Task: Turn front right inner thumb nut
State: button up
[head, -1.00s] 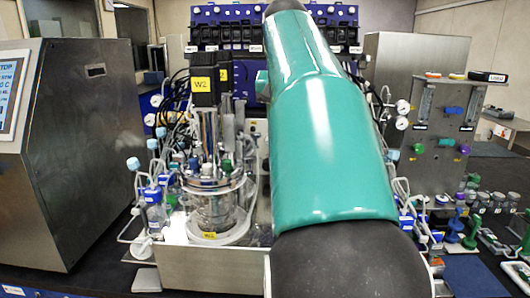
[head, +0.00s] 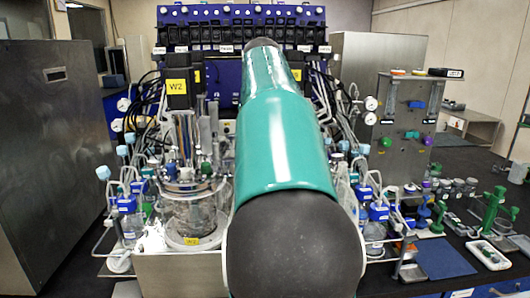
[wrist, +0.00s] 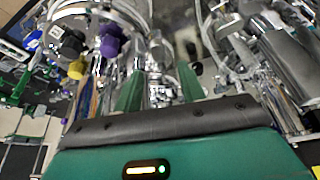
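My gripper (wrist: 160,88) shows in the wrist view as two green fingers standing apart with a gap between them. Shiny metal fittings (wrist: 157,68) show in and beyond this gap; I cannot tell which of them is the front right inner thumb nut, or whether a finger touches one. In the head view my arm hides my gripper and the vessel it reaches to. The left glass bioreactor (head: 195,213), with a metal head plate and a yellow W2 label, stands left of my arm.
A steel cabinet (head: 52,150) stands at the left. At the right are a steel panel with valves (head: 405,125), a blue mat (head: 443,258) and green stands (head: 490,210). Purple (wrist: 111,40) and yellow (wrist: 77,68) caps and tubing crowd the wrist view.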

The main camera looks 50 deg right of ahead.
jog(key=x, duration=0.5)
jog(key=shift+f, duration=0.1)
jog(key=shift+d, duration=0.1)
jog(key=shift+c, duration=0.2)
grip_shut()
